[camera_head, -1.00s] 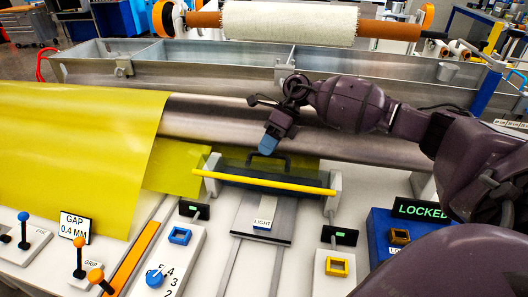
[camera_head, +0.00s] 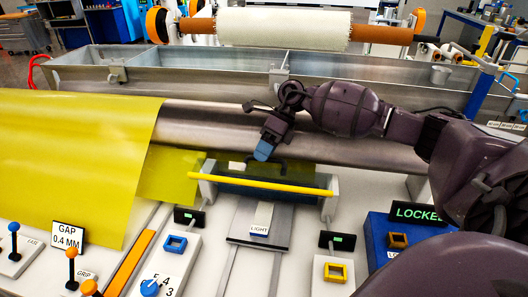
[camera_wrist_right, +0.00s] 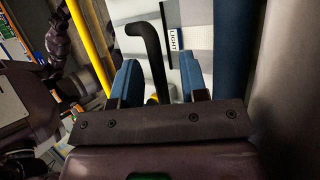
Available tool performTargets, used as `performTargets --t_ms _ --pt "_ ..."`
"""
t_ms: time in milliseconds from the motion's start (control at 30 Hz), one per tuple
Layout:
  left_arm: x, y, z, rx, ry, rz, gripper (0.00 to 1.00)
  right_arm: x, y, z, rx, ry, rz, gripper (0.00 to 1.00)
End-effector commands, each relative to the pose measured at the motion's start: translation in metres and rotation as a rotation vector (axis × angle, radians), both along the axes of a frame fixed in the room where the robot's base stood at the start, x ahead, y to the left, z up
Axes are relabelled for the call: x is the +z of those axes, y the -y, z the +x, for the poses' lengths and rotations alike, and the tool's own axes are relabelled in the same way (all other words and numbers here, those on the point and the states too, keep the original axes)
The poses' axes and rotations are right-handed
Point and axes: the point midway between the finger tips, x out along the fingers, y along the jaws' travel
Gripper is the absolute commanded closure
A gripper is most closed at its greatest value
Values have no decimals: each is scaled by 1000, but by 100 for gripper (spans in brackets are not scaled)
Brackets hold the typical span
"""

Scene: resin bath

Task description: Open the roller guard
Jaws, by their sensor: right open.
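The roller guard is a dark bluish panel (camera_head: 258,187) with a long yellow bar (camera_head: 270,184) along its front and a black handle (camera_head: 284,166) at its back edge. It lies low in front of the steel rollers (camera_head: 225,128), between two pale end blocks. My right gripper (camera_head: 264,150), with blue fingers, is just above the handle. In the right wrist view the right gripper (camera_wrist_right: 157,65) is open, with the bent black handle (camera_wrist_right: 149,45) showing between its fingers; I cannot tell whether they touch it. My left gripper is not in view.
A yellow sheet (camera_head: 70,150) drapes over the rollers at left. A blue box with a LOCKED display (camera_head: 418,213) stands at right. Blue (camera_head: 174,244) and yellow (camera_head: 335,272) square-topped panels flank the grey LIGHT plate (camera_head: 258,233). A steel trough (camera_head: 200,75) lies behind.

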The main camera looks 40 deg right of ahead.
Motion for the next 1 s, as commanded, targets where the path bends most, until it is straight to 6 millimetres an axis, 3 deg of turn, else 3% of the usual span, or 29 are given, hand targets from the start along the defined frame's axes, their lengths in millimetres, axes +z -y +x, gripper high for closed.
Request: performTargets --t_ms 233,700,1000 --pt "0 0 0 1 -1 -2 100 9 6 1 -1 3 -1 60" --pt "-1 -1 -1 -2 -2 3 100 67 57 5 -1 2 -2 60" --pt "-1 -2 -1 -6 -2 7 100 82 70 6 1 1 0 60"
